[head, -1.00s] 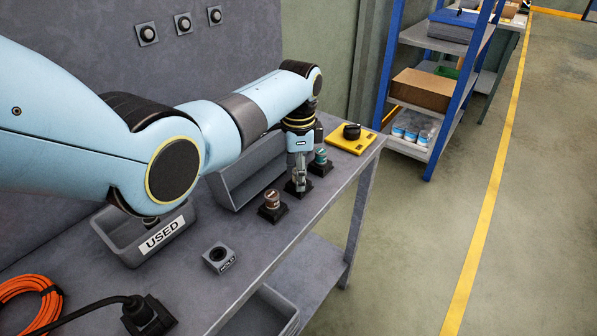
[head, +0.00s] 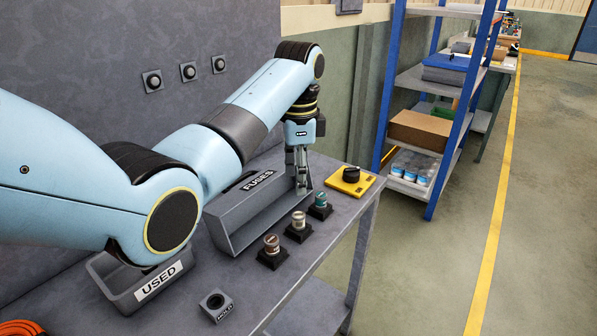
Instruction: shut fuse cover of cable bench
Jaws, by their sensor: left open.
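A grey box (head: 234,221) labelled FUSES stands on the grey cable bench (head: 350,232), partly hidden behind my left arm. My left gripper (head: 301,188) points down, open and empty, just behind the cream fuse and beside the box's right end. My right gripper is not in view.
A yellow plate with a black knob (head: 351,177) lies at the bench's far right corner. A grey bin labelled USED (head: 130,296) and a small block labelled HOLD (head: 216,305) stand nearer. A blue-framed shelf (head: 437,185) stands beyond the bench.

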